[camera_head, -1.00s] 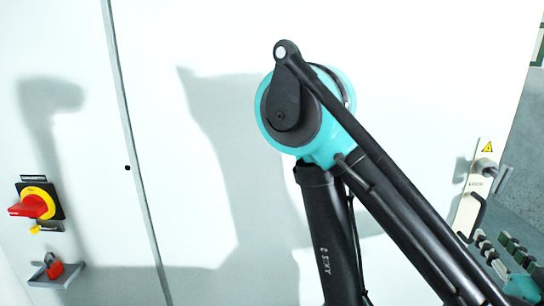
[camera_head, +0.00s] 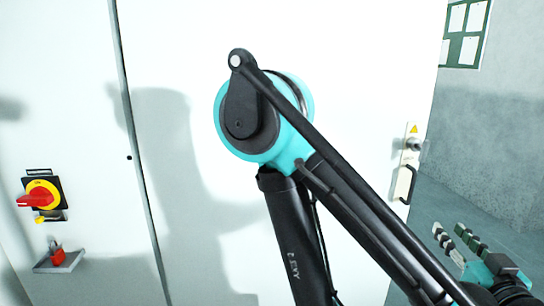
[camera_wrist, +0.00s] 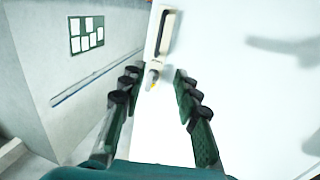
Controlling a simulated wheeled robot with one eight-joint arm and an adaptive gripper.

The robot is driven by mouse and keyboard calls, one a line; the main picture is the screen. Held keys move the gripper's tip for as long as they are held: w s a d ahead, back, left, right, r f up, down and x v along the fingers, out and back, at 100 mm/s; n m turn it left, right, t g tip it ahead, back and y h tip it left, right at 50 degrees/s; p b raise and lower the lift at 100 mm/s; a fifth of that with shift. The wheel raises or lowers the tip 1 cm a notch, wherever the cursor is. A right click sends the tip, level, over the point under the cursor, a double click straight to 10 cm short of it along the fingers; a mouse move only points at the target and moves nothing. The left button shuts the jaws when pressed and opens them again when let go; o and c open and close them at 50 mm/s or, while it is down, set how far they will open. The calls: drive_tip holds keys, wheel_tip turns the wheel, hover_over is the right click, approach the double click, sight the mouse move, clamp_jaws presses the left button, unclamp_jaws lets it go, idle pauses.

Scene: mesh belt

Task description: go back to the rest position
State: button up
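My gripper (camera_wrist: 155,110) is in the wrist view with its two dark green, ribbed fingers spread apart and nothing between them. In the head view my gripper (camera_head: 462,243) is at the lower right, beyond my black and teal arm, which crosses the middle of the picture. The gripper is in front of the right edge of a white cabinet (camera_head: 380,60), apart from the door handle (camera_head: 405,183). The handle also shows in the wrist view (camera_wrist: 164,35), beyond the fingertips.
On the cabinet's left are a red and yellow rotary switch (camera_head: 40,198) and a small shelf (camera_head: 60,262) with a red padlock (camera_head: 57,255). A grey wall (camera_head: 500,130) with a green notice board (camera_head: 466,32) stands at the right, with open floor before it.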

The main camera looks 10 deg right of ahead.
drive_tip(key=w+a+f+g+y, duration=0.2)
drive_tip(key=w+a+f+y, duration=0.2)
drive_tip(key=w+f, duration=0.4)
drive_tip(key=w+a+f+g+y, duration=0.3)
drive_tip(key=w+a+f+y, duration=0.15)
drive_tip(key=w, duration=0.55)
drive_tip(key=w+a+f+n+g+h, duration=0.1)
drive_tip(key=w+a+f+n+g, duration=0.1)
drive_tip(key=a+f, duration=0.5)
drive_tip(key=w+a+f+n+g+h, duration=0.1)
drive_tip(key=a+f+g, duration=0.4)
drive_tip(key=a, duration=0.8)
drive_tip(key=shift+w+a+f+n+g, duration=0.35)
drive_tip(key=shift+w+f+n, duration=0.25)
drive_tip(key=shift+w+f, duration=0.95)
